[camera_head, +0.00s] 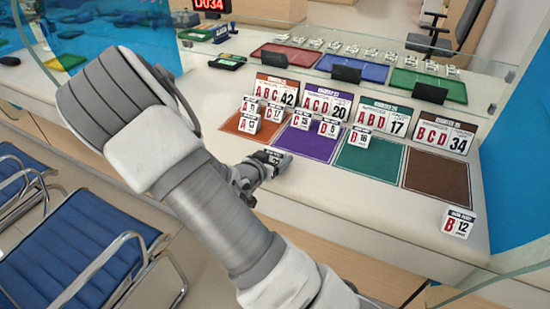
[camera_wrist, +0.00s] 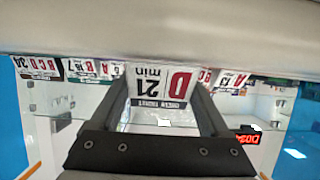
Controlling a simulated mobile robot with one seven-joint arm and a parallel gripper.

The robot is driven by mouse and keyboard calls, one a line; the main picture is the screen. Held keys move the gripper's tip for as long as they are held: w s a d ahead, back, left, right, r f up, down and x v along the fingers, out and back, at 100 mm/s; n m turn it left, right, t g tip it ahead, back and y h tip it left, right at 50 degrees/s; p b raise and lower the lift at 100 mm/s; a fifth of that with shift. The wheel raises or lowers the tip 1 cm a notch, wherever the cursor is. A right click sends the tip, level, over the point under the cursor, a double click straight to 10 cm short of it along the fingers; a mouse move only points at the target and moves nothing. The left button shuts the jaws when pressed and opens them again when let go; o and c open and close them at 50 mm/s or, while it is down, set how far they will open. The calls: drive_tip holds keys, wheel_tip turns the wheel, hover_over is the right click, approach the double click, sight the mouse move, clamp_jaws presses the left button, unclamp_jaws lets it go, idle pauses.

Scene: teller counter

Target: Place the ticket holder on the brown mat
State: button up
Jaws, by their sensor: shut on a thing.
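My gripper (camera_head: 276,163) is shut on a white ticket holder marked D and 21 min, which appears upside down between the fingers in the wrist view (camera_wrist: 160,84). In the head view the gripper hides most of the held holder, in front of the purple mat (camera_head: 309,144). The brown mat (camera_head: 437,180) lies to the right, farthest right of the mats, below a sign reading B C D 34. It is bare. Another ticket holder, marked B 12 (camera_head: 458,223), stands on the counter in front of the brown mat's right side.
The orange mat (camera_head: 232,125), the purple mat and the green mat (camera_head: 372,162) carry small ticket holders near their back edges. Upright number signs (camera_head: 385,117) stand behind the mats, before a glass screen. The counter front (camera_head: 350,210) between gripper and brown mat is clear.

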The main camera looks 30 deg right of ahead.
drive_tip(key=shift+f, duration=0.25)
drive_tip(key=o, duration=1.2)
drive_tip(key=shift+o, duration=0.2)
